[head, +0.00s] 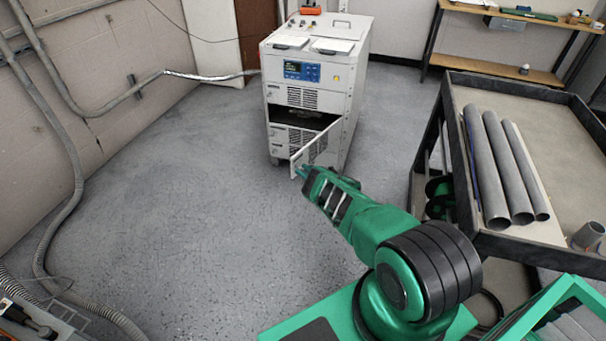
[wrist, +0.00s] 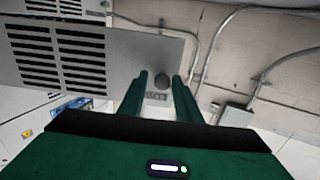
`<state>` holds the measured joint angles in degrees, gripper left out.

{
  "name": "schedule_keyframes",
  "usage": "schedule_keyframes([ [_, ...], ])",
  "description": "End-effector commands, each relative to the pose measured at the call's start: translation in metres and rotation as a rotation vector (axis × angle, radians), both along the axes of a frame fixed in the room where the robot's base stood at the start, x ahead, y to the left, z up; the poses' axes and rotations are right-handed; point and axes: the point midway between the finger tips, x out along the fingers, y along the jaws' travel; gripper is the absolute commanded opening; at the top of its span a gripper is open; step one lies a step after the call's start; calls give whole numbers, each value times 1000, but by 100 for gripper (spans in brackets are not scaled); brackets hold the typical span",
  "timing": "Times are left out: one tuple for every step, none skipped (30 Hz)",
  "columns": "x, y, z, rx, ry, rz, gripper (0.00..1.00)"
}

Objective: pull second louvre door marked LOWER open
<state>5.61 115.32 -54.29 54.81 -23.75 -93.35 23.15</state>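The white cabinet (head: 350,45) stands at the back centre in the head view. Its second louvre door (head: 318,143) is swung outward, hinged at the right, with a dark opening (head: 305,117) behind it. My gripper (head: 301,172) is at the door's free edge. In the wrist view my gripper (wrist: 161,82) has its fingers apart on either side of the knob, with gaps visible.
A closed louvre panel (head: 302,97) is above the opening, and another louvred front (head: 285,135) is below it. A dark cart (head: 450,110) with grey pipes stands at right. Conduits (head: 70,160) run along the left wall. The floor left of the cabinet is clear.

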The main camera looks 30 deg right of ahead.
Motion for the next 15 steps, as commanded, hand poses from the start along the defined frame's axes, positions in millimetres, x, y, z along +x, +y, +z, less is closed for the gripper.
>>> schedule_keyframes([
  [0,1,0,0,0,1,38],
  [0,1,0,0,-1,1,38],
  [0,2,0,0,-1,2,38],
  [1,2,0,1,-2,3,38],
  [1,3,0,1,-2,3,38],
  [1,3,1,1,-2,4,38],
  [1,3,1,1,-3,4,38],
  [1,4,1,1,-3,4,38],
  [1,4,1,1,-3,4,38],
  [0,3,1,1,-3,4,38],
  [-1,3,1,1,-3,4,38],
  [-3,2,1,1,-2,4,38],
  [-6,1,0,1,-2,4,38],
  [-8,0,0,0,-1,4,38],
  [-13,-3,0,0,-1,4,38],
])
